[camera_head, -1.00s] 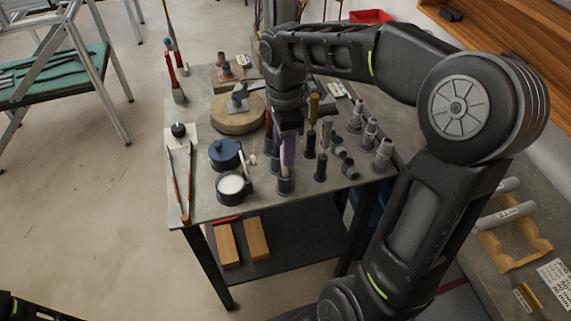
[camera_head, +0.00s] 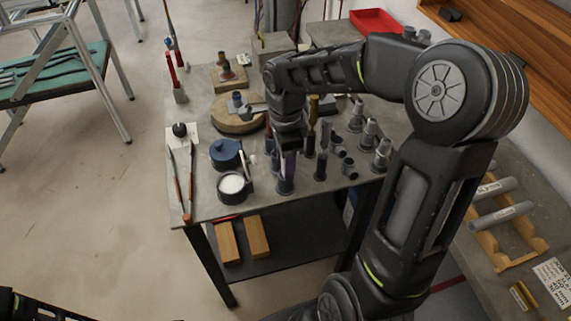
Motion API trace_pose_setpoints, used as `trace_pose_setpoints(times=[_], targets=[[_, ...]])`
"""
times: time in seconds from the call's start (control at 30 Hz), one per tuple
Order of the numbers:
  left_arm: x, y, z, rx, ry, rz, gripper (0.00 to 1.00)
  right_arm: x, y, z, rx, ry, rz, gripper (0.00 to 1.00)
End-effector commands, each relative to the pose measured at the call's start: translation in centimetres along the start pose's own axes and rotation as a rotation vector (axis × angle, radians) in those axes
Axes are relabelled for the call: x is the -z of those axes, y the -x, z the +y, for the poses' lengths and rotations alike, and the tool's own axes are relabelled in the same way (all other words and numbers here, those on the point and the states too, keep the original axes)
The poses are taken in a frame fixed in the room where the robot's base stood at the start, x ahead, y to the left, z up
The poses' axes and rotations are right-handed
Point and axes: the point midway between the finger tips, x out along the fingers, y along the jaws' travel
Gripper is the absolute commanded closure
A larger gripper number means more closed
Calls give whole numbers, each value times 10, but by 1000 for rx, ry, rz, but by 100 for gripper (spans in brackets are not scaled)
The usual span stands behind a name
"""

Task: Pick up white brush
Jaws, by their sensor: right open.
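A thin white stick (camera_head: 243,159), which looks like the white brush's handle, leans up from a dark pot (camera_head: 225,197) of white stuff at the front of the workbench. Its lower end is hidden in or behind the pot. My right gripper (camera_head: 283,151) points down just to the right of the pot and the handle, apart from the handle. It is open, though its fingers are dark and partly merge with the tools behind. A purple-handled tool (camera_head: 288,165) in a grey holder stands right below it. Only a dark part of my left arm shows at the bottom left.
A blue lidded pot (camera_head: 225,151) stands just behind the dark pot. Several upright grey holders and tools crowd the right side (camera_head: 356,118). A round wooden block (camera_head: 232,122) lies behind. Thin red-handled tools (camera_head: 188,180) lie at the left edge.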

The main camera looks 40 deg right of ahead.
Motion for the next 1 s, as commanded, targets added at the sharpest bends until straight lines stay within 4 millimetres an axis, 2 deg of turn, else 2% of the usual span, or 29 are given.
trace_pose_setpoints(times=[0.07, 0.63, 1.0], targets=[[0, 0, 0, 0, 0, 0, 58, 0, 0, 0, 0, 0, 0, 54], [0, 0, 0, 0, 0, 0, 58, 0, 0, 0, 0, 0, 0, 100], [0, 0, 0, 0, 0, 0, 58, 0, 0, 0, 0, 0, 0, 100]])
